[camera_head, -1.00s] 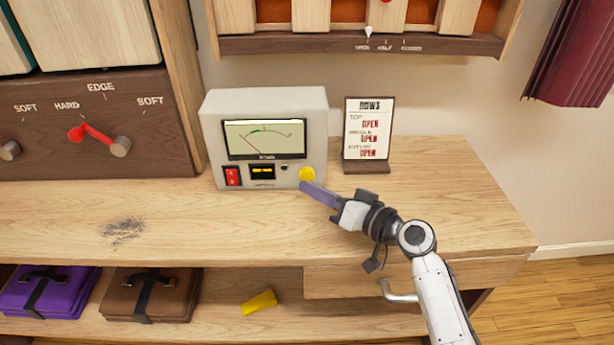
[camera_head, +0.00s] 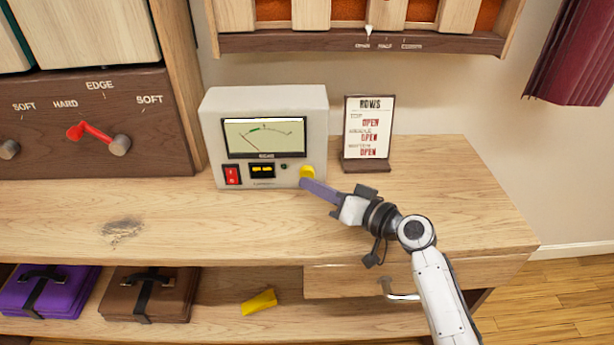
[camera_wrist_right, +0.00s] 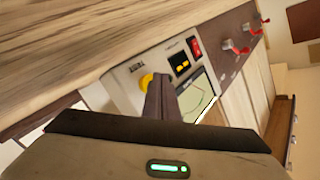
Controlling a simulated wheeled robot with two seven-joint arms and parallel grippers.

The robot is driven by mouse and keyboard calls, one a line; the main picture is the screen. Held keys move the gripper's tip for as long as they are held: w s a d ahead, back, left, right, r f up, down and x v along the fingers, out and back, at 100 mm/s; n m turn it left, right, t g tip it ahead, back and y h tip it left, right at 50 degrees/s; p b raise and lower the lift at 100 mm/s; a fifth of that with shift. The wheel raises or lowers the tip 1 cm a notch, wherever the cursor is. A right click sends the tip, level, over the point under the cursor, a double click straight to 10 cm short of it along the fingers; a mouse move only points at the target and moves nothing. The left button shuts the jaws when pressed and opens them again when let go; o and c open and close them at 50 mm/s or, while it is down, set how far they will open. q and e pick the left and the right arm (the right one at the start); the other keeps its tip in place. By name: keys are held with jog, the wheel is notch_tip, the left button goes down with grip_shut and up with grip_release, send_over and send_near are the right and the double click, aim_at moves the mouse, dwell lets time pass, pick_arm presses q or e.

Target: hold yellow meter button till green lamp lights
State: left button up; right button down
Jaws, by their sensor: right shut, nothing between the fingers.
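The white meter box (camera_head: 214,120) stands on the wooden bench against the wall. Its yellow button (camera_head: 307,172) is at the lower right of its face, and it also shows in the right wrist view (camera_wrist_right: 146,80). My right gripper (camera_head: 305,184) is shut, with its purple-grey fingertips at the button's lower edge; they appear to touch it. The needle of the dial (camera_head: 265,136) leans left of the green band. The small lamp (camera_head: 284,167) left of the button looks dark. The red switch (camera_head: 232,175) is at the lower left. My left gripper is out of view.
A sign stand (camera_head: 368,130) reading ROWS stands right of the meter. A dark panel with a red-handled knob (camera_head: 92,135) is at the left. A yellow block (camera_head: 259,301) and purple and brown cases lie on the lower shelf. The bench front is clear.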

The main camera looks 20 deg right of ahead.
jog(key=shift+w+d+r+b, duration=0.1)
jog(key=shift+w+d+b, duration=0.2)
jog(key=shift+w, duration=0.3)
dwell(0.9)
dwell(1.5)
jog(key=shift+s+f, duration=0.15)
jog(key=shift+f, duration=0.2)
dwell(1.1)
jog(key=shift+s+a+f, duration=0.1)
jog(key=shift+s, duration=0.05)
jog(key=shift+s+a+f, duration=0.15)
jog(key=shift+s, duration=0.5)
jog(key=shift+a+r, duration=0.1)
jog(key=shift+r, duration=0.1)
jog(key=shift+s+a+r+p, duration=0.15)
jog(key=shift+s+a, duration=0.1)
jog(key=shift+s, duration=0.55)
jog(key=shift+s+a+f+p, duration=0.1)
jog(key=shift+s+a+p, duration=0.1)
jog(key=shift+s, duration=0.6)
jog(key=shift+s+a+r+p, duration=0.15)
jog(key=shift+s+a, duration=0.1)
jog(key=shift+s, duration=0.55)
jog(key=shift+f, duration=0.1)
